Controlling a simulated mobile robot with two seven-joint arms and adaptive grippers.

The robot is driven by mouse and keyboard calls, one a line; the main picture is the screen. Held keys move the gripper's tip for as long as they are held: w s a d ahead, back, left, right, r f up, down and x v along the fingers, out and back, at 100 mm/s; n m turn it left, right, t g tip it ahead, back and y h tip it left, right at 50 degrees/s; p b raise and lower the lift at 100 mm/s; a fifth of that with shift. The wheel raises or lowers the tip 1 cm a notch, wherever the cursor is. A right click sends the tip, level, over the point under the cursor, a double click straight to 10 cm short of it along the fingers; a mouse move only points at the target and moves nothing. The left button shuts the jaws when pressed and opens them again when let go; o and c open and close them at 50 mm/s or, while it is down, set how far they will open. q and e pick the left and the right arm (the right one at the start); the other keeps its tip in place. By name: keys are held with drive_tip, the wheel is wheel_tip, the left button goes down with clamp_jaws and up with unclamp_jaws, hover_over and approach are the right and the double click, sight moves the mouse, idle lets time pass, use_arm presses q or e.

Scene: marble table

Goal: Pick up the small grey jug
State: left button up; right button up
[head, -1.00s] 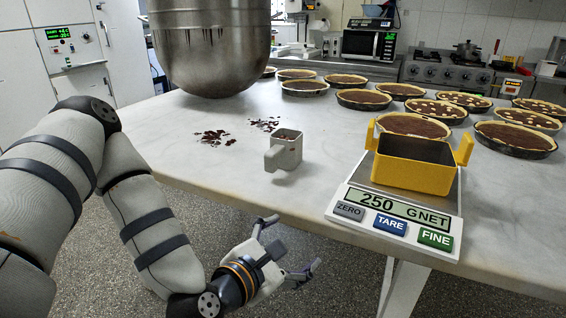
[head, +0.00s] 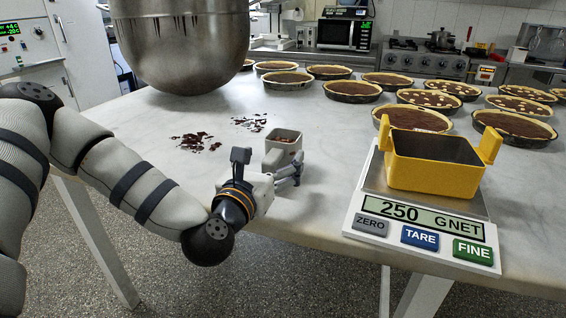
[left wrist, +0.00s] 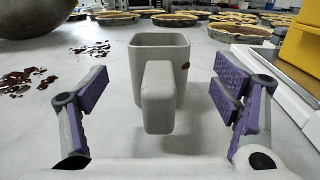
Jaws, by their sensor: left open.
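The small grey jug (head: 284,139) stands upright on the marble table, partly hidden behind my left gripper (head: 270,168) in the head view. Brown bits show inside its square mouth. In the left wrist view the jug (left wrist: 174,62) is straight ahead, its blocky handle (left wrist: 158,97) pointing towards me. My left gripper (left wrist: 160,105) is open, its purple-padded fingers spread on either side of the handle and apart from it. My right gripper is not in view.
A scale (head: 421,225) with a yellow tub (head: 434,177) stands to the right, its display reading 250 G NET. Chocolate shavings (head: 196,142) lie left of the jug. A large metal bowl (head: 182,50) hangs at the back left. Several tarts (head: 354,90) fill the back.

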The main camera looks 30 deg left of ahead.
sight(278, 148)
use_arm(q)
drive_tip(key=x, duration=0.5)
drive_tip(key=shift+w+a+r, duration=0.1)
drive_tip(key=shift+r, duration=0.15)
drive_tip(key=c, duration=1.6)
drive_tip(key=shift+o, duration=0.2)
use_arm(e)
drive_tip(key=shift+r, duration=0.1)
use_arm(q)
drive_tip(key=shift+r, duration=0.15)
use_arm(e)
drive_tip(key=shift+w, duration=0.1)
use_arm(q)
drive_tip(key=s+d+r+p, duration=0.1)
drive_tip(key=s+d+r, duration=0.6)
drive_tip(key=d+r, duration=0.5)
drive_tip(key=shift+r+p, duration=0.35)
drive_tip(key=shift+r, duration=0.05)
drive_tip(key=o, duration=0.8)
drive_tip(key=shift+s, duration=0.1)
drive_tip(key=c, duration=0.5)
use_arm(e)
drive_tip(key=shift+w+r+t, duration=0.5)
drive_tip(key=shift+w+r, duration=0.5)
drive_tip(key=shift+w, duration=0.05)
